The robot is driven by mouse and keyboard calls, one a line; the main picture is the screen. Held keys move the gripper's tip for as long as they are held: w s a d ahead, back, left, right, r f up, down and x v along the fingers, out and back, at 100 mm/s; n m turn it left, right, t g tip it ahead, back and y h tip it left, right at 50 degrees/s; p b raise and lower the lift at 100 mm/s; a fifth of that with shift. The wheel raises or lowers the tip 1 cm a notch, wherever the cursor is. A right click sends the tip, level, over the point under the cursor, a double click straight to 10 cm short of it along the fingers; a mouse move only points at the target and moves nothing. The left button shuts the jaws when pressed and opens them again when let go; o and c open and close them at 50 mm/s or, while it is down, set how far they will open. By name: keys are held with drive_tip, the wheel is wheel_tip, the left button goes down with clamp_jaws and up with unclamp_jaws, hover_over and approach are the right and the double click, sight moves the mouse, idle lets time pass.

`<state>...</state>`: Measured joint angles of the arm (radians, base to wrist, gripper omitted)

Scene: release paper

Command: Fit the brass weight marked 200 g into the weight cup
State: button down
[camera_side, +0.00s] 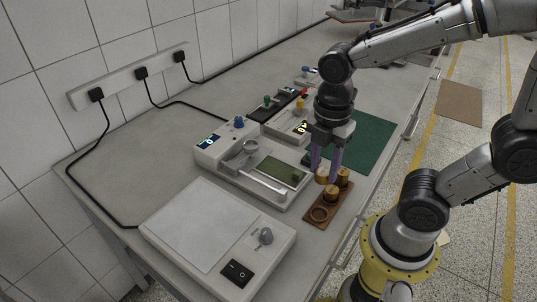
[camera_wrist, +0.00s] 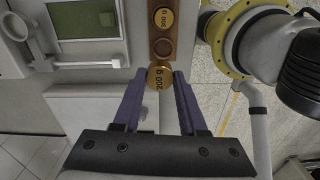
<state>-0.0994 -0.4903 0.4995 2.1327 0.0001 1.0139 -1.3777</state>
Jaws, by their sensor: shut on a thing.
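The weight cup appears to be the round grey cup (camera_side: 250,146) on the pale instrument with a blue knob, left of my gripper. A ring at the left edge of the wrist view (camera_wrist: 17,27) looks like the same cup. The cup's inside is too small to make out.
The wooden rack (camera_side: 313,222) has an empty front hole (camera_wrist: 163,48) and holds a 300 g weight (camera_wrist: 164,19) and another behind. The instrument's green window (camera_side: 278,170) and pale bar (camera_side: 262,182) lie between rack and cup. A plate device (camera_side: 205,222) stands in front.

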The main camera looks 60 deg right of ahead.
drive_tip(key=w+d+r, duration=0.4)
drive_tip(key=w+r, duration=0.3)
drive_tip(key=w, duration=0.3)
drive_tip(key=shift+m, duration=0.4)
drive_tip(key=w+f, duration=0.2)
drive_tip(key=w, duration=0.2)
drive_tip(key=w+d+f, duration=0.1)
drive_tip(key=w+f, duration=0.2)
drive_tip(key=w, duration=0.1)
drive_tip(key=w+d+f, duration=0.1)
drive_tip(key=w+f, duration=0.2)
drive_tip(key=w, duration=0.1)
drive_tip(key=shift+w+f, duration=0.15)
drive_tip(key=shift+w, duration=0.1)
drive_tip(key=shift+w+f, duration=0.55)
drive_tip(key=shift+f, duration=0.1)
drive_tip(key=shift+w+f, duration=0.15)
drive_tip(key=shift+f, duration=0.75)
drive_tip(key=shift+w+f, duration=0.15)
drive_tip(key=shift+f, duration=0.7)
drive_tip(key=shift+f, duration=0.15)
